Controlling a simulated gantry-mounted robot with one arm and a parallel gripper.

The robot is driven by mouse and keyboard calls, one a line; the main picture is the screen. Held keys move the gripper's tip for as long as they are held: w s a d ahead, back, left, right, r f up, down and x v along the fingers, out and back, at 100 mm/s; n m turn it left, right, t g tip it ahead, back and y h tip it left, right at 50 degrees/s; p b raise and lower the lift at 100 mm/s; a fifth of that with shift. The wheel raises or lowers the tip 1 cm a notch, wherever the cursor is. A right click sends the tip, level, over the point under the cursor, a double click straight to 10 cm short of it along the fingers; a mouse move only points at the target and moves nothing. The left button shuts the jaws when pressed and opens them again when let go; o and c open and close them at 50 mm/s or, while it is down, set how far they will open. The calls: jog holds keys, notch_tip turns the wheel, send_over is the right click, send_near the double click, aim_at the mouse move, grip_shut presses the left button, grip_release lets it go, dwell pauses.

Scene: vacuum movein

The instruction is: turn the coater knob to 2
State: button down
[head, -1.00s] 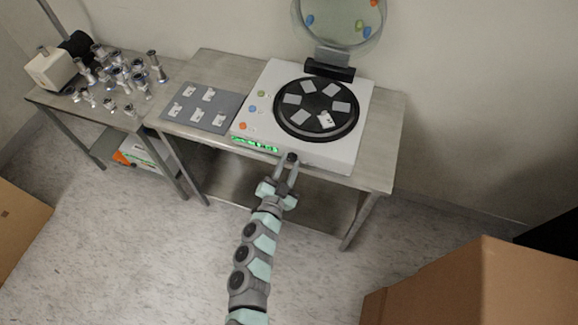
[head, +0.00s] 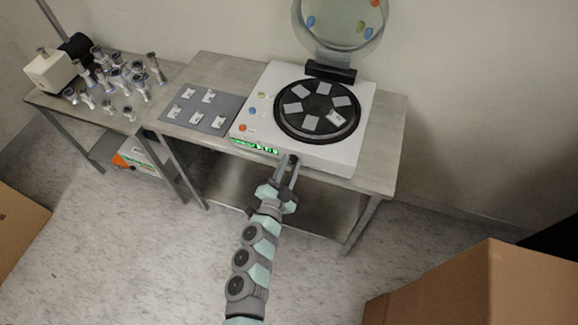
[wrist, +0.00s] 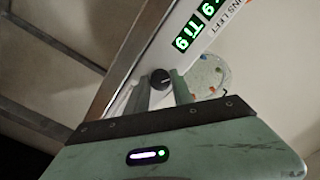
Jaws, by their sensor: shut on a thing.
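The coater (head: 350,152) is a white box on the right metal table, with a black round platen (head: 316,110) and an open clear lid (head: 338,30). The dark knob (head: 293,160) is on its front face, right of the green display (head: 255,146). In the wrist view the black knob (wrist: 160,79) has a light pointer mark and sits between the fingertips. My gripper (head: 288,171) is shut on the knob; its two fingers also show in the wrist view (wrist: 161,88). The number the pointer marks is not readable.
A grey tray (head: 176,99) with several small pieces is left of the coater. The left table (head: 50,98) holds several metal fittings. Cardboard boxes stand at the lower right (head: 450,290) and far left (head: 18,230). The floor (head: 130,260) between is clear.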

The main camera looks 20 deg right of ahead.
jog(key=c, duration=1.1)
grip_release()
jog(key=shift+s, duration=0.1)
jog(key=p+v, duration=0.1)
jog(key=v, duration=0.9)
jog(key=shift+s+a, duration=0.2)
jog(key=shift+a, duration=0.05)
